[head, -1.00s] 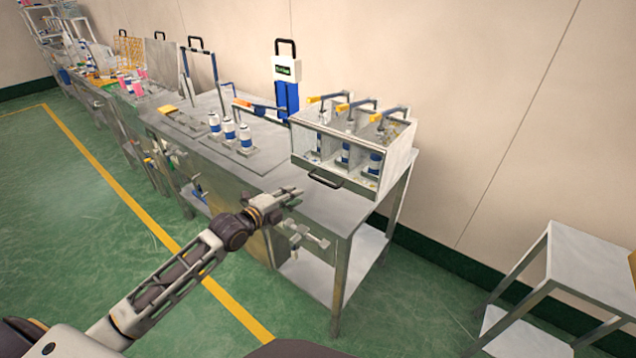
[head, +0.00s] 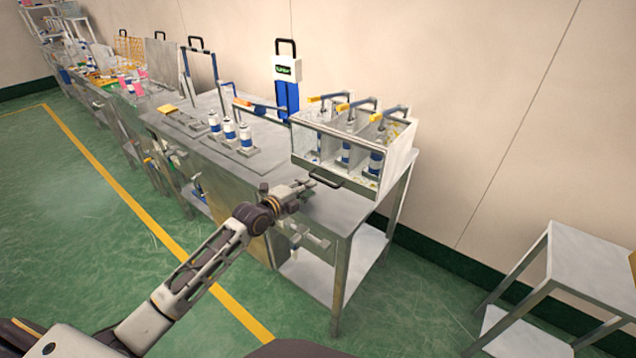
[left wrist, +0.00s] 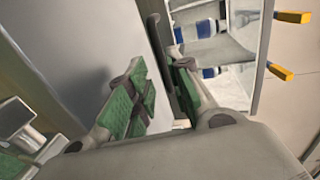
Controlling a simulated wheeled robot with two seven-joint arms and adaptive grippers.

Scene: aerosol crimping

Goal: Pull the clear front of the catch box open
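The catch box (head: 397,160) stands on the right end of the steel bench. Its clear front (head: 333,152) looks shut, with a dark handle (head: 326,180) along the lower edge. My left gripper (head: 309,184) is at the left end of this handle. In the left wrist view, the gripper (left wrist: 158,80) is open, its green-padded fingers apart. The dark handle (left wrist: 163,65) reaches between the fingers, close to the right one; I cannot tell whether they touch. Blue-and-white cans (left wrist: 195,32) show inside the box. My right gripper is not in view.
The bench top (head: 290,212) is bare in front of the box. Several blue-and-white cans (head: 229,130) stand on a plate to the left. Yellow-tipped levers (head: 343,106) rise above the box. A low steel table (head: 590,262) stands at the right.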

